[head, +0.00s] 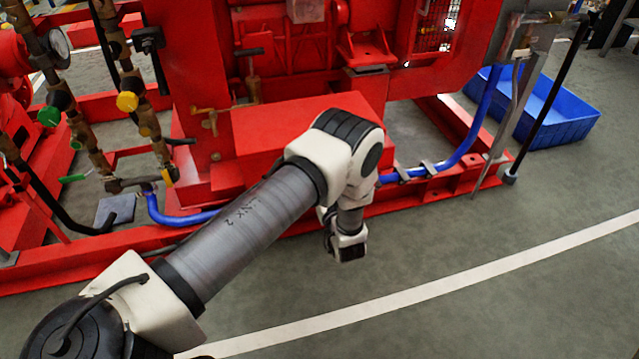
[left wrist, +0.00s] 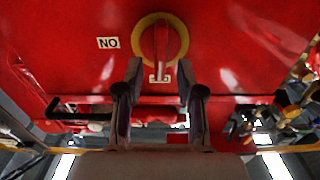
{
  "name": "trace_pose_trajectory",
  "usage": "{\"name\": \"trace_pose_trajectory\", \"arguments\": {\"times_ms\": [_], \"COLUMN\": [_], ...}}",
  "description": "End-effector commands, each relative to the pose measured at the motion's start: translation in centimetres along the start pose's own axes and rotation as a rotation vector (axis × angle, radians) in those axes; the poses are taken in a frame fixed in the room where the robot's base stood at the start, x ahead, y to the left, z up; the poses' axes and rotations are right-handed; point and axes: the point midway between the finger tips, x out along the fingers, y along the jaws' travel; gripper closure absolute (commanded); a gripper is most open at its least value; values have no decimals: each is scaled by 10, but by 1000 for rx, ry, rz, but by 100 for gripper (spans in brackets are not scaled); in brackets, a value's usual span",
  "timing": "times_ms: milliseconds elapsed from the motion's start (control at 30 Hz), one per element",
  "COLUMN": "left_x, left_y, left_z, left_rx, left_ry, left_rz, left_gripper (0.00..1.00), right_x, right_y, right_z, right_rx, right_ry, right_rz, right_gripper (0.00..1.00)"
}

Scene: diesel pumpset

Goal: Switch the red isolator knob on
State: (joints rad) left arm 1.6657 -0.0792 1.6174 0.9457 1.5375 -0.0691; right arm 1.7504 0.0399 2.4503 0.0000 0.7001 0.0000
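The red isolator knob (left wrist: 158,42) sits on a yellow round plate (left wrist: 181,40) on a red panel in the left wrist view. Its grip bar stands upright in that picture. A white label (left wrist: 108,43) that reads as "NO" is to its left, and a second small label (left wrist: 160,78) lies below it, toward my gripper. My left gripper (left wrist: 161,70) is open, its two fingertips apart below the knob, with nothing seen between them but the panel. I cannot tell whether they touch it. The knob is not seen in the head view, and my right gripper is in neither view.
The red pumpset base (head: 280,130) stands behind my left arm in the head view. Blue hoses (head: 470,150) and brass valves with coloured handles (head: 127,101) are around it. A blue crate (head: 560,125) is at right. The grey floor in front is clear.

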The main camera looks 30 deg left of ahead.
Motion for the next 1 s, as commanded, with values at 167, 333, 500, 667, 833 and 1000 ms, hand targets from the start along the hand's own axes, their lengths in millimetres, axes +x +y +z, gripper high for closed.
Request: {"name": "trace_pose_trajectory", "arguments": {"times_ms": [167,333,500,667,833,1000], "left_x": [18,19,19,19,19,19], "left_y": [0,0,0,0,0,1], "left_z": [1,0,0,0,0,-1], "left_rx": [0,1,1,0,7,45], "left_ry": [1,-1,-1,-1,-1,-1], "left_rz": [1,2,2,2,2,2], "left_gripper": [62,62,100,100,100,100], "right_x": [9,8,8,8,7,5], "right_y": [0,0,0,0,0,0], "right_z": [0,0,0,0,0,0], "right_rx": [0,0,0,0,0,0], "right_ry": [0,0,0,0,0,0], "right_rz": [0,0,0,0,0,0], "right_gripper": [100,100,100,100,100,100]}}
